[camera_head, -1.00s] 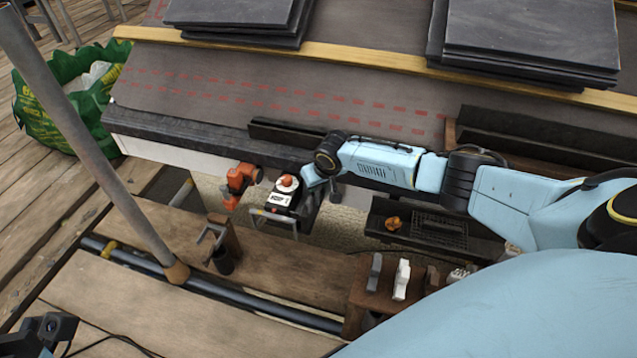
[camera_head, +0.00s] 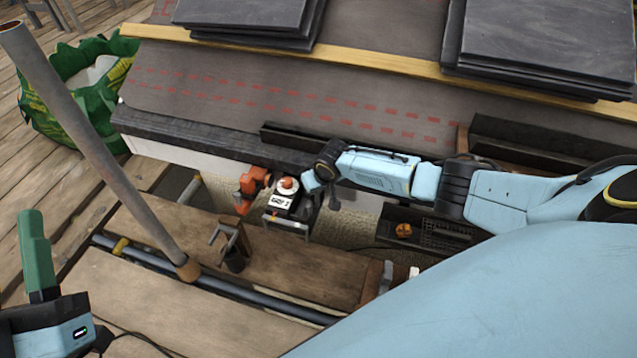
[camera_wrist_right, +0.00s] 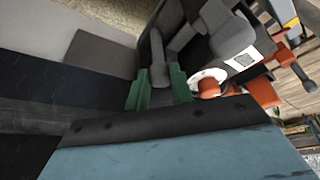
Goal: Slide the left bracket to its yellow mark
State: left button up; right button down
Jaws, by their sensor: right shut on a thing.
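My right gripper (camera_wrist_right: 160,85) has green fingers shut on a dark grey rod-like handle (camera_wrist_right: 157,58), beside a dark tool body with a white label. In the head view that tool (camera_head: 283,202) has an orange knob and hangs by the eave; my right wrist hides its grip. An orange fitting (camera_head: 252,188) sits just left of it, below the dark eave edge. I cannot tell which part is the left bracket. My left gripper (camera_head: 36,258) is raised at lower left, away from these things; its finger gap is unclear.
A slanted grey pole (camera_head: 95,150) stands in front of the deck. A small metal holder (camera_head: 232,245) stands on the plank. Slate stacks (camera_head: 550,45) lie above the yellow batten (camera_head: 400,66). A black tray (camera_head: 435,235) sits right of the tool.

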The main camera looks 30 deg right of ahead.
jog(key=c, duration=1.5)
grip_release()
jog(key=shift+r, duration=0.1)
